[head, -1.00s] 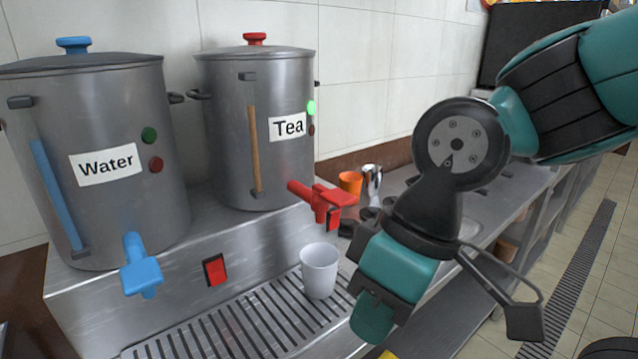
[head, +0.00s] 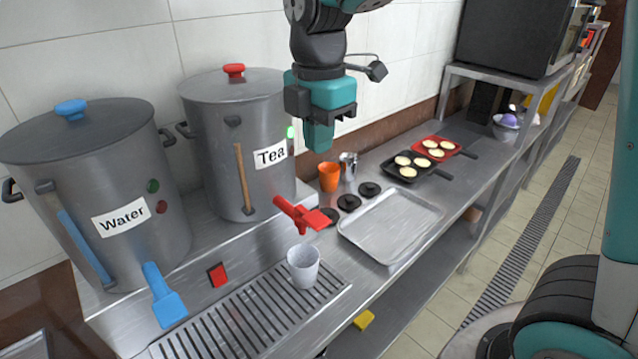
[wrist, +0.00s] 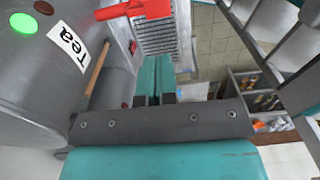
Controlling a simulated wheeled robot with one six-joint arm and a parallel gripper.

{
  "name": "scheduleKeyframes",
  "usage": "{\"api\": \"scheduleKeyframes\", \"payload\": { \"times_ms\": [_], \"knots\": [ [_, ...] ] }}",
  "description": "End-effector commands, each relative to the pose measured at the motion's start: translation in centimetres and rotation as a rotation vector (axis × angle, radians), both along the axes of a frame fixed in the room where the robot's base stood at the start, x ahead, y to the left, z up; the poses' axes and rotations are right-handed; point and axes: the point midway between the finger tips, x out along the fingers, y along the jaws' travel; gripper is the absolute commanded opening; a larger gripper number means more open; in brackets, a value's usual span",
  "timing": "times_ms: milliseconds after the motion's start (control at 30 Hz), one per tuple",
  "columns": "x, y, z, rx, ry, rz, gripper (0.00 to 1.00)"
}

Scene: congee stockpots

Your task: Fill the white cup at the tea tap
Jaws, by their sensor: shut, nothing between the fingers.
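The white cup (head: 303,268) stands upright on the slatted drip grate (head: 250,318), below the red tea tap (head: 303,214). No liquid can be made out in the cup, and no stream shows at the tap. The tap sticks out from the grey pot labelled Tea (head: 216,150); it also shows at the top of the wrist view (wrist: 135,10). My gripper (head: 318,148) is shut and empty, pointing down in the air in front of the Tea pot's right side, above the tap. Its shut fingers show in the wrist view (wrist: 155,75), where the cup is not seen.
The Water pot (head: 90,170) with its blue tap (head: 162,296) stands on the left. An orange cup (head: 329,177) and a metal pitcher (head: 348,167) stand behind the tap. A metal tray (head: 390,228) and pans of round pale cakes (head: 405,180) lie to the right.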

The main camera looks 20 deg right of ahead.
Motion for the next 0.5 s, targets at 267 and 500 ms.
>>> {"api": "scheduleKeyframes", "payload": {
  "times_ms": [267,500],
  "knots": [
    [0.1,0.0,0.0,-0.002,0.000,0.015,0.00],
    [0.1,0.0,-1.2,-0.003,0.003,0.014,0.00]
  ]
}}
